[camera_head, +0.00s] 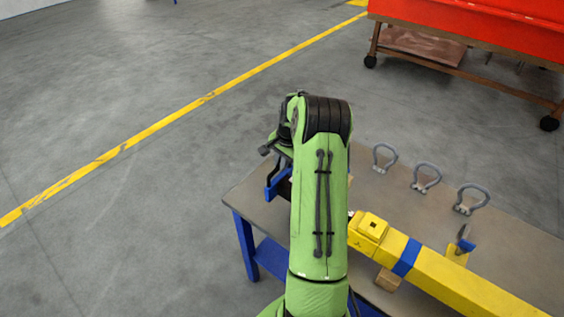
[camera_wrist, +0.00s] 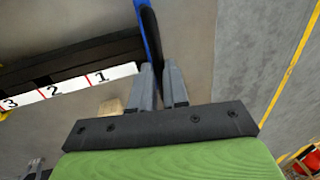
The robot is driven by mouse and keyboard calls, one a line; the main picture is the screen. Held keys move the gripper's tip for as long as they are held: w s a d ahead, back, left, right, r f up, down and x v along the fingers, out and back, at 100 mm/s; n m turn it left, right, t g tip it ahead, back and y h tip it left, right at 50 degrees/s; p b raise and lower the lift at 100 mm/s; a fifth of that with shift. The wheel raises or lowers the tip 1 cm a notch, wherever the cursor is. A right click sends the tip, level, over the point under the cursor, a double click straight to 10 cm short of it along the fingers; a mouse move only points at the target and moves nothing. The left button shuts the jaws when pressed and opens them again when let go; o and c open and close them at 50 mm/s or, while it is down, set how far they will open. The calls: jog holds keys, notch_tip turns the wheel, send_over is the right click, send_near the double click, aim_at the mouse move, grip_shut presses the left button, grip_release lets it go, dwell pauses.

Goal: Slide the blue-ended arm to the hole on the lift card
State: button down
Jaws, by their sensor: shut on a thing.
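In the wrist view, my gripper (camera_wrist: 160,75) is shut on a dark, thin arm with a blue end (camera_wrist: 146,30), which runs up to the top edge. A white card (camera_wrist: 68,86) with the numbers 1, 2 and 3 lies to the left of the fingers, against a dark bar. The "1" is nearest the fingers, with a gap between. I cannot make out a hole on the card. In the head view, a blue part (camera_head: 278,184) shows at the table's left end, beside my green arm. My arm hides the card and most of my gripper there.
A yellow beam (camera_head: 455,283) with a blue band lies along the table (camera_head: 262,212). Another blue-tipped piece (camera_head: 466,245) stands beside the beam. Several grey loops, one nearest the left (camera_head: 384,158), stand along the far edge. A red part (camera_head: 480,35) rests on a wheeled cart beyond. Floor at left is clear.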

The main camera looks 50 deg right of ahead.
jog(key=c, duration=1.1)
grip_release()
jog(key=s+r, duration=0.1)
jog(key=r, duration=0.4)
jog(key=s+r, duration=0.1)
jog(key=r, duration=0.4)
jog(key=s+r+p, duration=0.1)
jog(key=r, duration=0.4)
jog(key=shift+s+d+r, duration=0.1)
jog(key=shift+d+r, duration=0.05)
jog(key=shift+r, duration=0.15)
